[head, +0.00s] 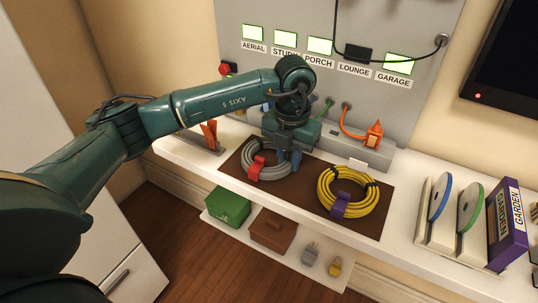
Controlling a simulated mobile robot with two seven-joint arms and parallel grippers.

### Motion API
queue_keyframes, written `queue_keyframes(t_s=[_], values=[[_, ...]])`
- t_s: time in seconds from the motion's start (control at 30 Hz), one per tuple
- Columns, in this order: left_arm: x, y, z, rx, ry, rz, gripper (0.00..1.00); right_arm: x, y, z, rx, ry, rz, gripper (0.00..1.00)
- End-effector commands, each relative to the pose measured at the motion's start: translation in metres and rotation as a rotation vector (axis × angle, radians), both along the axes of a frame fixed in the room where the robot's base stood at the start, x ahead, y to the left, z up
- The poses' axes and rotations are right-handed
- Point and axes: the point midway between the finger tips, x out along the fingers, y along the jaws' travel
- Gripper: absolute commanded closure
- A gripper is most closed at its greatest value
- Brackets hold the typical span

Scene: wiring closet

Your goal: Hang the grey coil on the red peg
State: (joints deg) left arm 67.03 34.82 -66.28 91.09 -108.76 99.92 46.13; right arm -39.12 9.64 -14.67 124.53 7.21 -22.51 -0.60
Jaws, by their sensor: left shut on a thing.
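The grey coil (273,175) lies at the left of the brown mat, with a red tie around its front-left part. My left gripper (289,162) points down at the coil's right side and is shut on it. The gripper and wrist hide the coil's far right part. I cannot tell whether the coil is clear of the mat. A red knob (225,70), which looks like the red peg, sticks out at the panel's left edge, just above my left forearm. My right gripper is out of view.
A yellow coil (373,203) with a purple tie lies on the right of the brown mat (310,191). An orange plug (373,135) stands behind it. Discs in a rack (425,223) and a purple box (508,228) stand at right. Green (228,207) and brown (273,232) boxes sit below.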

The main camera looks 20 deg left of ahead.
Motion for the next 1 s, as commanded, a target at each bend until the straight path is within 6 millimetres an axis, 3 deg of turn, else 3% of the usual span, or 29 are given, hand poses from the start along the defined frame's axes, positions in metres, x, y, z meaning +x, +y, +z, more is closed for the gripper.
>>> queue_keyframes(t_s=[0.47, 1.0], values=[[0.000, 0.000, 0.012, 0.000, -0.002, 0.000, 1.00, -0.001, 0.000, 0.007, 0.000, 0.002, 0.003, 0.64], [0.000, 0.000, 0.049, 0.000, -0.002, 0.001, 1.00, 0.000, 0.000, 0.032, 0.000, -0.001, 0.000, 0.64]])
